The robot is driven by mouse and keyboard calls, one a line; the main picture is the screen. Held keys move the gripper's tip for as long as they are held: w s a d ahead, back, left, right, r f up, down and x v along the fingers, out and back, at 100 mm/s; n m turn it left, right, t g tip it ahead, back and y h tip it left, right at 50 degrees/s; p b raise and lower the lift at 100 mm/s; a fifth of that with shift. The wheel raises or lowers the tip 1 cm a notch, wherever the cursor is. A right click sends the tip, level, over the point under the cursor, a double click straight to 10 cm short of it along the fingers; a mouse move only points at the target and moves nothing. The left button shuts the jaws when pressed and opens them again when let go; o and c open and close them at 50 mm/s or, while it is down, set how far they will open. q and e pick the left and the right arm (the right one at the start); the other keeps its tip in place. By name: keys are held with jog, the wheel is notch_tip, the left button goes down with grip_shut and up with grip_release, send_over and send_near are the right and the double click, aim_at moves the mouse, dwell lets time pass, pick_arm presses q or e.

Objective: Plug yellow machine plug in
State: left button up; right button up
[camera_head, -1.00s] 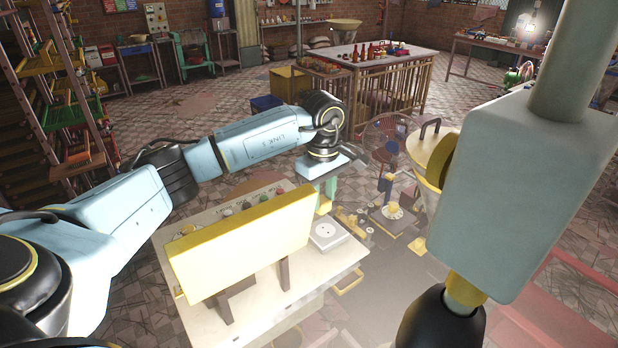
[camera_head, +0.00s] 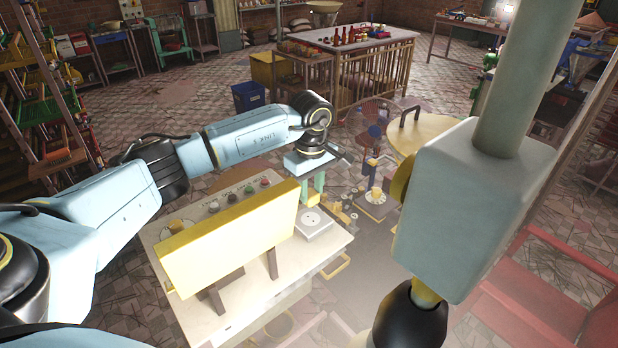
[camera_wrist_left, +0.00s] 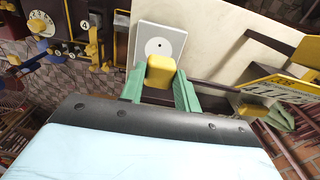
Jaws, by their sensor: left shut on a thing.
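The outlet's centre hole is uncovered. My right gripper is not in view.
A yellow panel (camera_head: 230,241) on dark legs stands on the pale tabletop (camera_head: 262,294), close to my left arm. Behind it is a control row (camera_head: 233,197) of knobs and buttons.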

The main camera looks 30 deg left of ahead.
aim_at(311, 203)
pick_arm(q)
jog(key=shift+f, duration=2.3)
jog(key=shift+w+b, duration=0.1)
jog(key=shift+b, duration=0.35)
jog(key=shift+b, duration=0.55)
jog(key=shift+f+b, duration=0.5)
jog(key=shift+f, duration=0.1)
